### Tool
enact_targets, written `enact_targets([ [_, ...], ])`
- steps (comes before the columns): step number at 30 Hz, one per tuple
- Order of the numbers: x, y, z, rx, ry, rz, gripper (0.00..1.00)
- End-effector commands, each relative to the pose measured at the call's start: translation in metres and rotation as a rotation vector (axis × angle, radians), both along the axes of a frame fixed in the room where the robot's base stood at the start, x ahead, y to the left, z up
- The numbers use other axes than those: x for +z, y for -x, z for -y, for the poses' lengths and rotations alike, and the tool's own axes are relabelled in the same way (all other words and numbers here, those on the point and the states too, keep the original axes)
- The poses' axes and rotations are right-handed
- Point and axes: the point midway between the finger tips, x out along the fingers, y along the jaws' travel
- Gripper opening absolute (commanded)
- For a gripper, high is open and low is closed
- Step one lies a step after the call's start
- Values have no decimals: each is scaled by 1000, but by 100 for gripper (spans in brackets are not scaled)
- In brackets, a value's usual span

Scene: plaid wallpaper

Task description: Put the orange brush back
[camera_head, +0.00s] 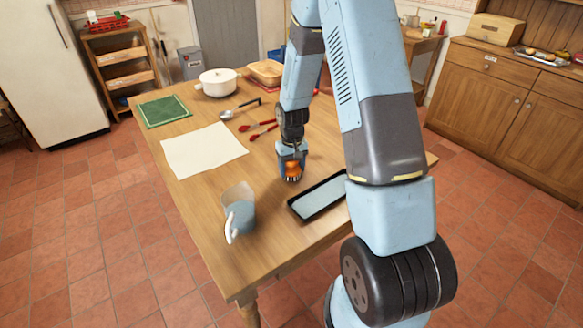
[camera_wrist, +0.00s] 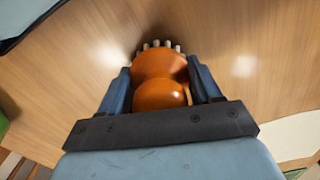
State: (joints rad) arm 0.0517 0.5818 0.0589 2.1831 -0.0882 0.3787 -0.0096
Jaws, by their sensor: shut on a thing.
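The orange brush (camera_wrist: 160,68) is between the two fingers of my gripper (camera_wrist: 163,85) in the wrist view, with its rounded knob toward the palm and pale bristles at its far end. My gripper is shut on it. In the head view the brush (camera_head: 292,170) shows as an orange patch at the tip of my gripper (camera_head: 291,160), over the middle of the wooden table (camera_head: 200,205). I cannot tell whether the bristles touch the tabletop.
A black tray with a pale inside (camera_head: 318,198) lies right of my gripper. A blue-grey jug (camera_head: 240,215) stands at front left. White paper (camera_head: 203,150), red-handled utensils (camera_head: 262,130), a ladle (camera_head: 238,108), a green mat (camera_head: 163,111) and a white pot (camera_head: 217,83) lie farther back.

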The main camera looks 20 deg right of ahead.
Motion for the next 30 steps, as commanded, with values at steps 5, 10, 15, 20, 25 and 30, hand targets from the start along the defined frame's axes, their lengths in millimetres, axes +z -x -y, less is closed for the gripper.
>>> enact_targets([
  [5, 0, 0, 0, 0, 0, 0, 39],
  [10, -1, 0, 0, 0, 0, 0, 71],
  [15, -1, 0, 0, 0, 0, 0, 88],
  [20, -1, 0, -1, 1, 0, 0, 89],
  [25, 2, 0, -1, 1, 0, 1, 89],
  [30, 18, -1, -1, 0, 0, 3, 89],
])
